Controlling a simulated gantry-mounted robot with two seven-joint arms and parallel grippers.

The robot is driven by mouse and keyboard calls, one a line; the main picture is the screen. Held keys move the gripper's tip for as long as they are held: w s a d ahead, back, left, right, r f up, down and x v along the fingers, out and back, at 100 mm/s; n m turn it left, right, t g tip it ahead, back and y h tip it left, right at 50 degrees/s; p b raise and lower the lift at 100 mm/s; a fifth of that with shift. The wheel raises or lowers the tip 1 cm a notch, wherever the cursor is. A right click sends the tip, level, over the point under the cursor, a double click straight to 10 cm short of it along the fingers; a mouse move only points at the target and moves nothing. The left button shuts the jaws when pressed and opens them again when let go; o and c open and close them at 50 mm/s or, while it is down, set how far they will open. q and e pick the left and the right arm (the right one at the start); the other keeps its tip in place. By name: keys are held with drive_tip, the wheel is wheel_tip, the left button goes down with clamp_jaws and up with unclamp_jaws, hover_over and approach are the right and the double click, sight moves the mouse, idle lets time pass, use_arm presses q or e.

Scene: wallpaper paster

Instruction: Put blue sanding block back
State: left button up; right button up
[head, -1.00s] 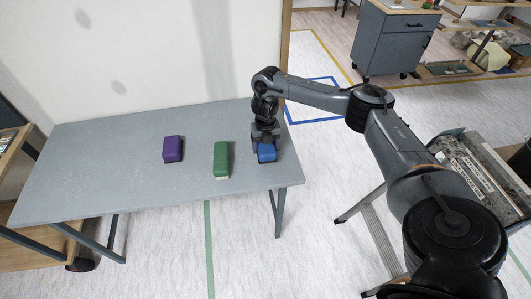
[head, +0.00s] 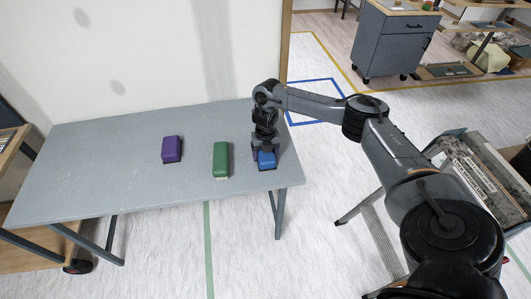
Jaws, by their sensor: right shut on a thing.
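The blue sanding block (head: 267,160) is at the right end of the grey table, near its front right corner. My right gripper (head: 264,150) comes down over it from above and is shut on it. The gripper hides the back part of the block. I cannot tell whether the block touches the tabletop. A small purplish patch shows at the left side of the gripper; I cannot tell what it is. My left gripper is not in view.
A green block (head: 221,160) lies left of the blue one, with a gap between. A purple block (head: 172,149) lies further left. The table's (head: 95,170) left half is bare. A wall stands behind it. A grey cabinet (head: 391,45) stands at the back right.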

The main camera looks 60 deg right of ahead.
drive_tip(key=o, duration=1.1)
